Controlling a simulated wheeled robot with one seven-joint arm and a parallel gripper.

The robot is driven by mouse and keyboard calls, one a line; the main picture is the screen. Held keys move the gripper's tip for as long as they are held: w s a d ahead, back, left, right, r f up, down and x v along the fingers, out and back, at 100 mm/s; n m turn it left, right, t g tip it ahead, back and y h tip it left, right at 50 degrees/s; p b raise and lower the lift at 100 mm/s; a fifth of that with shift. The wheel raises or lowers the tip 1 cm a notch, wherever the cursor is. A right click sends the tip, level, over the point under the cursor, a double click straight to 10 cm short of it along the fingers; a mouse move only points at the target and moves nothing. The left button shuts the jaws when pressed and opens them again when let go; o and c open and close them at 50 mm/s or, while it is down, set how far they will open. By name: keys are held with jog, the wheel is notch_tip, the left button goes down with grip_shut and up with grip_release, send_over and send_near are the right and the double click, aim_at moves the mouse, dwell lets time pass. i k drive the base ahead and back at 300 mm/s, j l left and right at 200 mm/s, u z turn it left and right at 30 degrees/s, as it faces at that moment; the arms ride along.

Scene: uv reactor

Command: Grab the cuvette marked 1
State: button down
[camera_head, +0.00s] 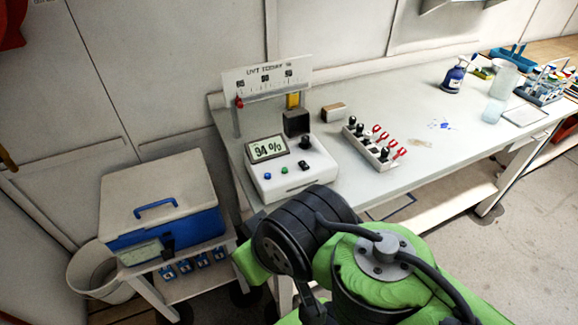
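No cuvette with a readable 1 can be made out. Small blue numbered-looking pieces (186,267) sit in a row on the low stand (150,287) at the left; their marks are too small to read. A white rack (367,148) on the bench holds black-topped pieces and red-handled tools; I cannot tell whether any is a cuvette. My green and black arm fills the lower middle of the picture. My gripper is not in view.
The white device (290,178) with a 94 % display stands at the bench's left end. A blue and white cooler (160,200) sits on the low stand, beside a bin (95,270). Bottles (453,77) and racks (543,88) stand at the right. The bench (400,105) has bare room mid-way.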

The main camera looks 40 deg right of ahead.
aim_at(305, 139)
jog(key=z, duration=1.3)
jog(key=i+l+u, duration=0.1)
jog(key=l+u, duration=0.15)
jog(key=u, duration=0.2)
jog(key=l+u, duration=0.25)
jog(key=u, duration=0.25)
jog(key=l+u, duration=0.3)
jog(key=u, duration=0.15)
jog(key=l+u, duration=0.3)
jog(key=u, duration=0.15)
